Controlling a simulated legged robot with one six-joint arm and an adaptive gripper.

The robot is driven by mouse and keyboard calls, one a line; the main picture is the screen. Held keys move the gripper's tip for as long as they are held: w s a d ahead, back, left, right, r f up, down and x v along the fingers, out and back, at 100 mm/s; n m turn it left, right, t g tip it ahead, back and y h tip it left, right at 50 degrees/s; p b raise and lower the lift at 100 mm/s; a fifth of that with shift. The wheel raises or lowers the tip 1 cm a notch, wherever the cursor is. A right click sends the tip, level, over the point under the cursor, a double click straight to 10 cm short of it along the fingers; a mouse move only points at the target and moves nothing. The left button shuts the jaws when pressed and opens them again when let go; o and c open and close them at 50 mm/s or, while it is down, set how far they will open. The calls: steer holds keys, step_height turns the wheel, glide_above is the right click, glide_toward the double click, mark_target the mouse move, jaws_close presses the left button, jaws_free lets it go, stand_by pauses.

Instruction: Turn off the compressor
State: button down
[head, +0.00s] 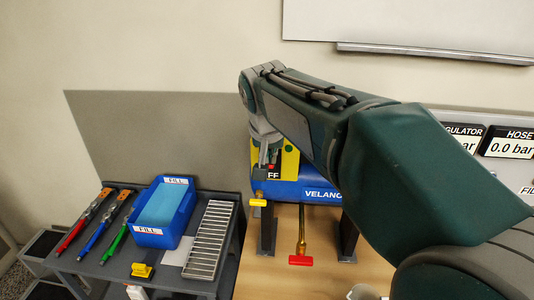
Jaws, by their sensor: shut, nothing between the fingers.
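The compressor (308,194) is a blue tank with white "VELANO" lettering, standing on dark legs on the wooden table. A yellow panel (290,163) on its left part carries a dark label where "FF" is readable. My gripper (262,172) is shut and empty, pointing down in front of the left side of this panel. My arm and gripper hide much of the panel and the compressor's top and right side. Whether the gripper touches the panel or a switch cannot be told. A yellow-handled valve (258,202) and a red-handled valve on a brass pipe (301,260) are below.
A dark cart (205,284) at left holds a blue bin (163,236), a metal rack (211,240), red, blue and green-handled tools (92,225) and a small yellow object (142,271). Gauge displays (510,143) stand at right. The table front (262,280) is mostly clear.

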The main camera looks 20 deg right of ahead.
steer(key=shift+d, duration=0.3)
steer(key=shift+s+a+f+t, duration=0.1)
steer(key=shift+s+a+t, duration=0.1)
steer(key=shift+a+t, duration=0.35)
